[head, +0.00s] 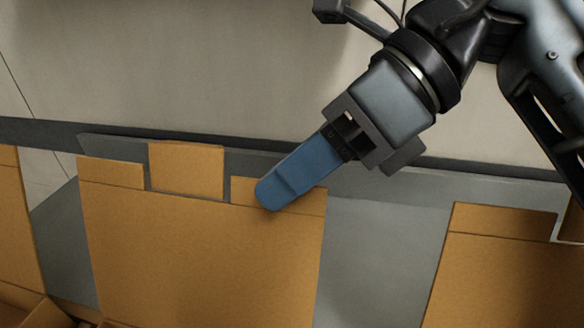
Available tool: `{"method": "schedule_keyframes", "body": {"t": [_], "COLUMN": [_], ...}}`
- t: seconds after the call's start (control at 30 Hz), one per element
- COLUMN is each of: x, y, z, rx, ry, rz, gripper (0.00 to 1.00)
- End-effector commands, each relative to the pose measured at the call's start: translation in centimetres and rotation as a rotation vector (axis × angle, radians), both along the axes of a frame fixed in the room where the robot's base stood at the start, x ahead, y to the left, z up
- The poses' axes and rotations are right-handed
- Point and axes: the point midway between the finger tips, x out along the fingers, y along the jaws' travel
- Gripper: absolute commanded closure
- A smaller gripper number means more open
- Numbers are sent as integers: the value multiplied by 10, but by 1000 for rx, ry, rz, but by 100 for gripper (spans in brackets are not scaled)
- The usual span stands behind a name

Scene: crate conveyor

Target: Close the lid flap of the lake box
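A brown cardboard panel with tabs along its top edge (200,245) stands upright in the middle of the head view. It looks like a raised lid flap, but no label shows whether it belongs to the lake box. My gripper (270,195) reaches down from the upper right. Its blue fingers show as one bar, pressed together, with nothing between them. The fingertips overlap the panel's top edge near its right tab in the picture. I cannot tell whether they touch it or are only in front of it.
Another cardboard box (495,285) stands at the right, with a grey gap (375,255) between it and the middle panel. Part of a further box (15,235) shows at the left edge. A dark grey strip runs behind them, with pale floor (150,60) beyond.

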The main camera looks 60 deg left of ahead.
Motion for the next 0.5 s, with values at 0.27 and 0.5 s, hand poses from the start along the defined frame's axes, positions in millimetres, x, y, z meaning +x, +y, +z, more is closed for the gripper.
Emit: {"method": "schedule_keyframes", "body": {"t": [0.27, 0.5], "x": [0, 0], "y": [0, 0], "z": [0, 0], "rx": [0, 0], "ry": [0, 0], "rz": [0, 0], "gripper": [100, 100]}}
